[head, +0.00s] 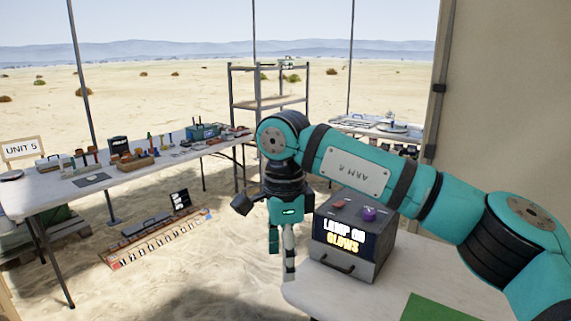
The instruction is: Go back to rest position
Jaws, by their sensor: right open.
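My right arm reaches in from the right across the front table. My right gripper (281,250) hangs pointing down beside the left edge of that table, next to a dark box. Its fingers are open and nothing shows between them. The dark box (349,245) has a lit screen that reads "LAMP ON GLOWS", with a red item (338,204) and a purple item (369,213) on top. My left gripper is not in view.
The front table (330,294) bears a green mat (436,309). A long table (40,203) with tools stands at the left. A metal shelf (268,103) stands behind my arm. A tool board (158,238) lies on the sand. A tent wall closes the right.

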